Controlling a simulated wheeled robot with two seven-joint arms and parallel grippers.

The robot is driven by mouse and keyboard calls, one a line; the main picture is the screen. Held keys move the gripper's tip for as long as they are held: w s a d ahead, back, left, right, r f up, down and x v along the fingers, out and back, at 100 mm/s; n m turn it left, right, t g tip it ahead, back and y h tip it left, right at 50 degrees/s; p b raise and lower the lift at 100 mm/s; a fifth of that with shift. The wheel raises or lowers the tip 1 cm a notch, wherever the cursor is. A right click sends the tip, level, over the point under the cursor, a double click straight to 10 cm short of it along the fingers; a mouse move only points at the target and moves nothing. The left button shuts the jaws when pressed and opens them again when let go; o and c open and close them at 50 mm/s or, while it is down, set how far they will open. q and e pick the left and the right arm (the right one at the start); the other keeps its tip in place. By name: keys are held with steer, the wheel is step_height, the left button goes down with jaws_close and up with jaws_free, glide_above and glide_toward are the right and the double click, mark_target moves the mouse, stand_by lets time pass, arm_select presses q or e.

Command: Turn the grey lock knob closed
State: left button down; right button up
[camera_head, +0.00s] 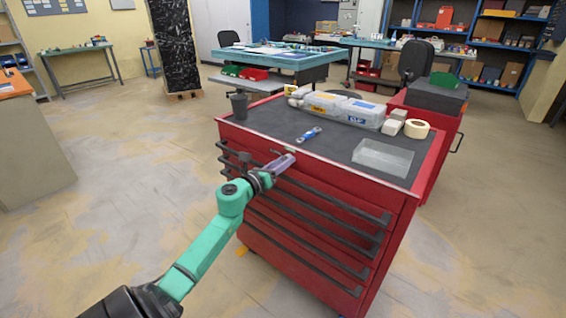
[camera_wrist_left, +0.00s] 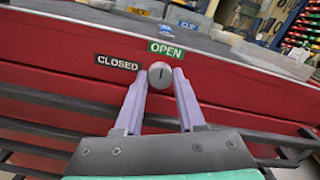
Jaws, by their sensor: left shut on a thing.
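The grey lock knob (camera_wrist_left: 160,76) is a round knob on the red front of the tool cabinet, just under its top edge. A black CLOSED label (camera_wrist_left: 117,62) is to its upper left and a green OPEN label (camera_wrist_left: 166,49) is just above it. My left gripper (camera_head: 290,159) reaches the cabinet front in the head view. In the wrist view its two purple fingers (camera_wrist_left: 160,80) are shut on the knob, one on each side. The knob is hidden by the gripper in the head view. My right gripper is not in view.
The red cabinet (camera_head: 300,230) has several drawers with dark bar handles below the knob. On its dark top are a blue-handled tool (camera_head: 309,134), a black cup (camera_head: 239,106), a clear empty tray (camera_head: 383,158), labelled boxes (camera_head: 343,108) and a tape roll (camera_head: 417,129).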

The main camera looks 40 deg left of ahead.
arm_select(q)
steer(key=n+p, duration=0.1)
steer(key=n, duration=0.3)
steer(key=shift+r+n+p, duration=0.1)
steer(key=shift+n+p, duration=0.25)
steer(key=shift+n, duration=0.05)
steer(key=n+p, duration=0.1)
steer(key=n, duration=0.2)
steer(key=shift+n, duration=0.3)
steer(key=n+p, duration=0.3)
steer(key=n, duration=0.2)
steer(key=shift+f+n+p, duration=0.2)
steer(key=shift+n+p, duration=0.6)
steer(key=shift+n, duration=1)
steer(key=c, duration=0.5)
jaws_free()
steer(key=shift+f, duration=0.1)
